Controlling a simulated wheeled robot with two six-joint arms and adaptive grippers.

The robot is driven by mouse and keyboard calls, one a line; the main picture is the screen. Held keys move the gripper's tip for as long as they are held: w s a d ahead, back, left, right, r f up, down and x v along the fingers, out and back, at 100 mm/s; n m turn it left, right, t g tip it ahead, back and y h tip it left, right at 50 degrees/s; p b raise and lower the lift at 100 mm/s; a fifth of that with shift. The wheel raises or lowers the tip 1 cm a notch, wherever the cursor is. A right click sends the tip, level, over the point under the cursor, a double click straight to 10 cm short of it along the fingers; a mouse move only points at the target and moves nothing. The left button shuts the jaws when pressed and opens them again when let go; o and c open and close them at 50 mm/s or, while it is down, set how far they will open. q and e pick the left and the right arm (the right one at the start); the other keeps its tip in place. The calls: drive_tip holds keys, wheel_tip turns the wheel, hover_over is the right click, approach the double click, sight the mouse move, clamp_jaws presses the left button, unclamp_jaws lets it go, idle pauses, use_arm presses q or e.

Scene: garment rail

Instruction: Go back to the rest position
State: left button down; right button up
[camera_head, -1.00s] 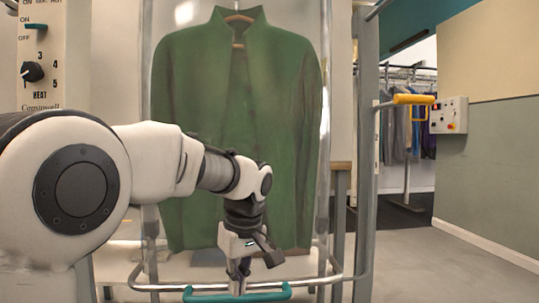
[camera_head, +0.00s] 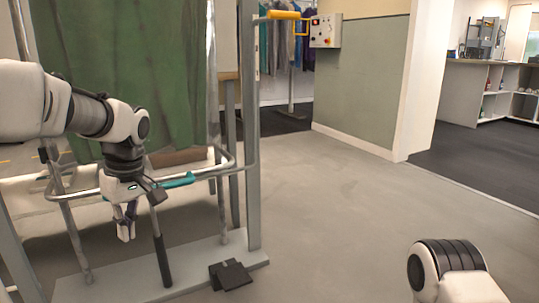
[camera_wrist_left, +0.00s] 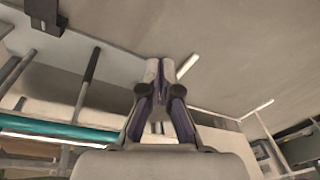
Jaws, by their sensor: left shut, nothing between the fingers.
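My left gripper (camera_head: 125,236) hangs pointing down at the left of the head view, in front of the rail's lower bar. Its fingers are closed together with nothing between them. In the left wrist view the fingertips (camera_wrist_left: 160,72) meet over bare floor. The teal handle (camera_head: 177,181) on the lower bar is just right of the gripper and apart from the fingers. It also shows as a teal bar at the left of the wrist view (camera_wrist_left: 60,130). Part of my right arm (camera_head: 445,272) shows at the lower right; its gripper is out of view.
A green garment (camera_head: 130,60) hangs in the metal frame (camera_head: 250,130) behind my left arm. A black foot pedal (camera_head: 231,275) sits at the frame's base. The grey floor (camera_head: 350,205) at the middle is clear. A control box (camera_head: 325,30) is on the wall.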

use_arm(q)
drive_tip(key=s+f+m+g+p, duration=0.1)
drive_tip(key=s+f+g+p, duration=0.1)
drive_tip(key=s+f, duration=0.45)
drive_tip(key=s+f+g+h+p, duration=0.15)
drive_tip(key=s+f, duration=0.25)
drive_tip(key=f, duration=0.6)
drive_tip(key=s+f+m+g+y+p, duration=0.1)
drive_tip(key=s+f+g+p, duration=0.2)
drive_tip(key=s+f, duration=0.35)
drive_tip(key=s+d+f+m+t+h+p, duration=0.1)
drive_tip(key=s+f+m+p, duration=0.15)
drive_tip(key=s+f, duration=0.55)
drive_tip(key=s+d+f+m+t+h+p, duration=0.1)
drive_tip(key=s+d+f+m+t, duration=0.2)
drive_tip(key=s, duration=0.8)
drive_tip(key=w+a+f+m+t, duration=0.1)
drive_tip(key=w+m+t, duration=0.25)
drive_tip(key=w, duration=0.25)
wheel_tip(320, 180, up, 38)
drive_tip(key=p, duration=3.7)
drive_tip(key=shift+s+a+f+g+p, duration=0.2)
drive_tip(key=shift+s+g+p, duration=0.1)
drive_tip(key=shift+y, duration=0.25)
